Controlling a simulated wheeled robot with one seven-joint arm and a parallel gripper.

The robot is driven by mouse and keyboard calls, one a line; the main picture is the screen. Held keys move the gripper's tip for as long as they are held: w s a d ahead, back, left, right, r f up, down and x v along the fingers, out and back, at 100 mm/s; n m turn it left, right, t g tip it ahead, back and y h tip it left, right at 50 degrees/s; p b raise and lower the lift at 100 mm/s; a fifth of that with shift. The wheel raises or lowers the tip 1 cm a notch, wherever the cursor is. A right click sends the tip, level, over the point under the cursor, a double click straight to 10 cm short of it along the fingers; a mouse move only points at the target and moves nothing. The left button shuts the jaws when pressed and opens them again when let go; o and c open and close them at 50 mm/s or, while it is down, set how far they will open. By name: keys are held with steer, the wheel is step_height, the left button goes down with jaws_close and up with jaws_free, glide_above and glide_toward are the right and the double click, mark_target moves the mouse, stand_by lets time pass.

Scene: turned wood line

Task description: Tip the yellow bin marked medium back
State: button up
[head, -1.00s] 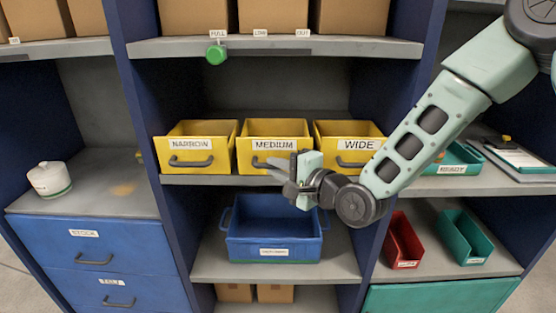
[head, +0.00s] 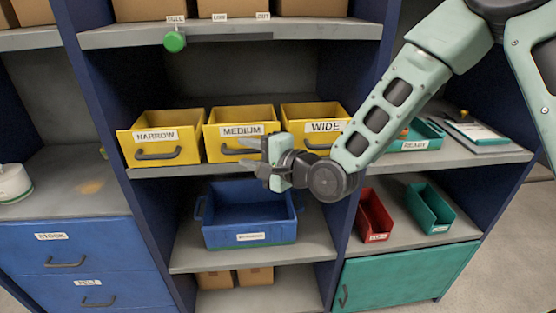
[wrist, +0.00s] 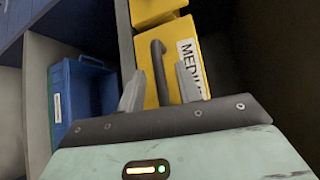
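The yellow bin marked MEDIUM (head: 222,146) stands on the middle shelf between the bins marked NARROW and WIDE, and looks level. Its dark front handle (wrist: 160,72) shows in the wrist view, where the bin (wrist: 176,94) looks sideways. My gripper (head: 247,156) is in front of the bin's lower right front. In the wrist view my gripper (wrist: 161,70) has its two fingers apart, with the handle between them in the picture. I cannot tell whether the fingers touch the handle. My gripper hides part of the bin's front in the head view.
The NARROW bin (head: 190,147) and the WIDE bin (head: 291,118) stand close on either side. A blue bin (head: 220,229) is on the shelf below. A green knob (head: 174,42) hangs under the upper shelf. A divider stands right of the bins.

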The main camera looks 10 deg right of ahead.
steer(key=p+v, duration=1.6)
steer(key=p, duration=0.1)
steer(key=shift+s+d, duration=0.2)
steer(key=shift+r, duration=0.1)
stand_by(0.4)
